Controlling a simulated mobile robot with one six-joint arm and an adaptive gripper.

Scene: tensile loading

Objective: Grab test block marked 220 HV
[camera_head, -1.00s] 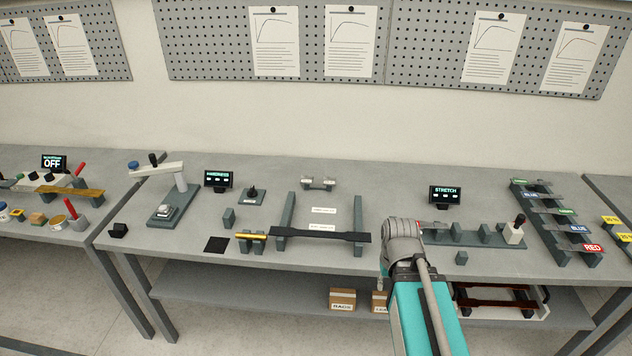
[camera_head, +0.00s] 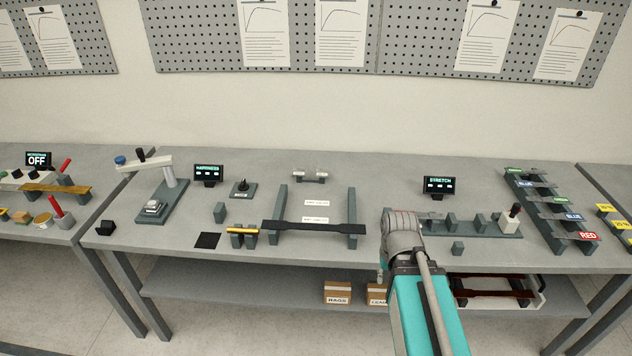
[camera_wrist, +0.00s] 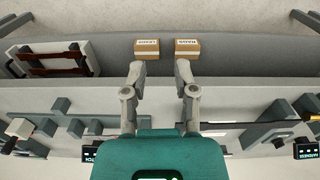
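No marking reading 220 HV can be read in either view. Two small silver pieces (camera_head: 299,173) sit on a low stand at the back middle of the bench; they may be test blocks, but I cannot tell. Another small silver piece (camera_head: 153,206) rests on the base of the hardness tester (camera_head: 172,190) at the left. My gripper (camera_wrist: 159,68) is open and empty in the wrist view, its two fingers well apart in front of the bench edge. In the head view my arm is at the right of centre; its fingers cannot be made out there.
On the bench (camera_head: 270,165) are a dark bar (camera_head: 314,228) across two rails, the hardness screen (camera_head: 208,174), the stretch screen (camera_head: 439,186) and a specimen rack (camera_head: 552,215). Two cardboard boxes (camera_head: 338,292) stand on the lower shelf. The bench's back middle right is clear.

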